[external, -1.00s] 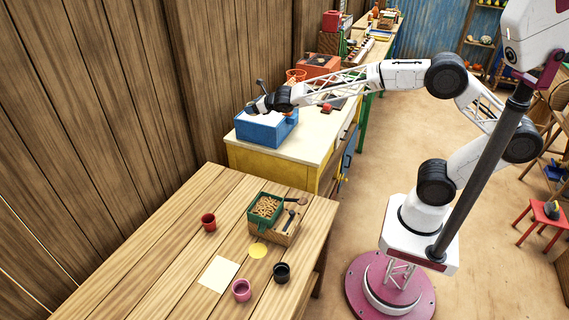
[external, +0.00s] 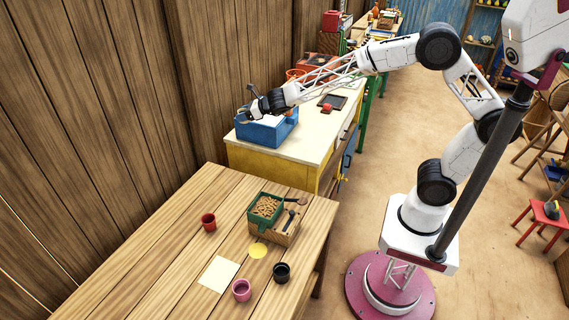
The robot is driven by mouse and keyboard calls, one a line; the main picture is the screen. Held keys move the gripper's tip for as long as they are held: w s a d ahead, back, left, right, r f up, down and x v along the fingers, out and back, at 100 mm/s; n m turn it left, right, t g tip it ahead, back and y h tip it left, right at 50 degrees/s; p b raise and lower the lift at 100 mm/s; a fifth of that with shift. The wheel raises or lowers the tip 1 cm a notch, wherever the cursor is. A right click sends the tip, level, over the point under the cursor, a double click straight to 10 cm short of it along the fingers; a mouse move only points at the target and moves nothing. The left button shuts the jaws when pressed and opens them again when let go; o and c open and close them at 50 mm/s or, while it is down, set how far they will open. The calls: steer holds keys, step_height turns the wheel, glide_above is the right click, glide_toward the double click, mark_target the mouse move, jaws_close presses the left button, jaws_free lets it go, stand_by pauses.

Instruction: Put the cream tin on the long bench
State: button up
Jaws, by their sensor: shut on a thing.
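My gripper (external: 246,111) is over the left part of an open blue box (external: 262,135) on the yellow cabinet. It is shut on a small pale thing, mostly hidden by the fingers. This may be the cream tin, but it is too small to tell. No other cream tin shows clearly. A long wooden plank bench (external: 150,262) fills the front left. It is apart from my gripper, nearer the camera and lower in the picture.
On the plank bench are a red cup (external: 208,222), a pink cup (external: 241,290), a black cup (external: 281,272), a green tray (external: 264,208) of tan pieces, a pale sheet (external: 218,273) and a yellow disc (external: 257,251). Its left part is clear. A plank wall (external: 90,110) stands close behind.

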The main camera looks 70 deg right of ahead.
steer(key=s+a+f+n+g+y, duration=0.1)
steer(key=s+a+n+g+y, duration=0.2)
steer(key=a, duration=0.5)
steer(key=s+a+f+n+g+y, duration=0.1)
steer(key=a+n+g+y, duration=0.3)
steer(key=a, duration=0.4)
steer(key=s+a+f+n+g+y, duration=0.2)
steer(key=s+a+n+g, duration=0.15)
steer(key=a+n, duration=0.4)
steer(key=s+a+f+n+g+h, duration=0.4)
steer(key=s+a+n+g+h, duration=0.3)
steer(key=n, duration=0.5)
steer(key=s+a+f+n+g+h, duration=0.4)
steer(key=s+a+n+g+h, duration=0.3)
steer(key=s+a+n+h, duration=0.2)
steer(key=shift+a+n+h, duration=0.7)
steer(key=shift+n+h, duration=0.65)
steer(key=shift+h, duration=0.45)
steer(key=shift+s+f+h, duration=0.1)
steer(key=shift+h, duration=0.2)
steer(key=shift+s+a+f+n+t+h, duration=0.15)
steer(key=shift+s+n+t+h, duration=0.15)
steer(key=shift+n+h, duration=0.2)
steer(key=shift+s+a+f+n+t+h, duration=0.15)
steer(key=shift+n+t+h, duration=0.25)
steer(key=shift+n, duration=0.2)
steer(key=shift+s, duration=0.15)
